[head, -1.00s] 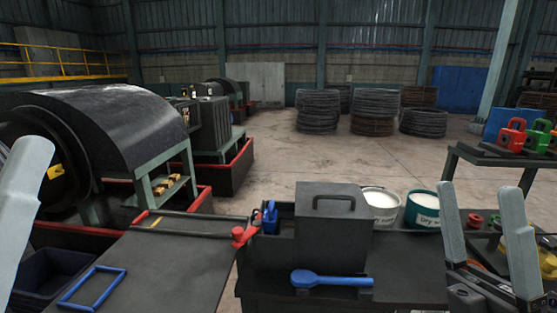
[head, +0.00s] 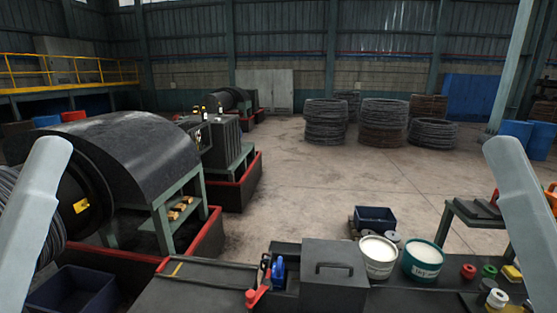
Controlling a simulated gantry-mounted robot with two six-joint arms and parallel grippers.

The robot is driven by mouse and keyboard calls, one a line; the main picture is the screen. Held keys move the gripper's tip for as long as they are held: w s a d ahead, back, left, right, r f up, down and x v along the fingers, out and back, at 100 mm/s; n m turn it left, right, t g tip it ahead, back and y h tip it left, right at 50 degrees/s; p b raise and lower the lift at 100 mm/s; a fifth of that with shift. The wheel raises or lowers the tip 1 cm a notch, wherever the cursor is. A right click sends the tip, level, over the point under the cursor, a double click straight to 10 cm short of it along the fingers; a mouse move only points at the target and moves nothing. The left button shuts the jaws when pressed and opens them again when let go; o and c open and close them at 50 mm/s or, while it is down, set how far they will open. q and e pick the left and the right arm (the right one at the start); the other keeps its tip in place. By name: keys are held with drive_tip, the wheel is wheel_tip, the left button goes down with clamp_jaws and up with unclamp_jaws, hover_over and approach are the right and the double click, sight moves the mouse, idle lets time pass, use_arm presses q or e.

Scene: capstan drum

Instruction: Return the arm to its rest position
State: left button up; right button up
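Neither of my grippers shows in the head view. A pale grey link of my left arm (head: 35,225) rises at the left edge. A matching link of my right arm (head: 525,220) rises at the right edge. The two stand nearly mirrored, and their lower ends run out of the picture. I see nothing held, and whatever the grippers do is hidden outside the frame.
The drum machine (head: 130,150) stands at left. The bench below carries a dark lidded box (head: 335,285), a red-handled tool (head: 257,290), a white bucket (head: 378,258) and a green bucket (head: 422,262). Wire coils (head: 382,122) stand behind. The middle floor is clear.

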use_arm(q)
wheel_tip(320, 180, up, 18)
drive_tip(key=p, duration=1.4)
use_arm(e)
wheel_tip(320, 180, up, 18)
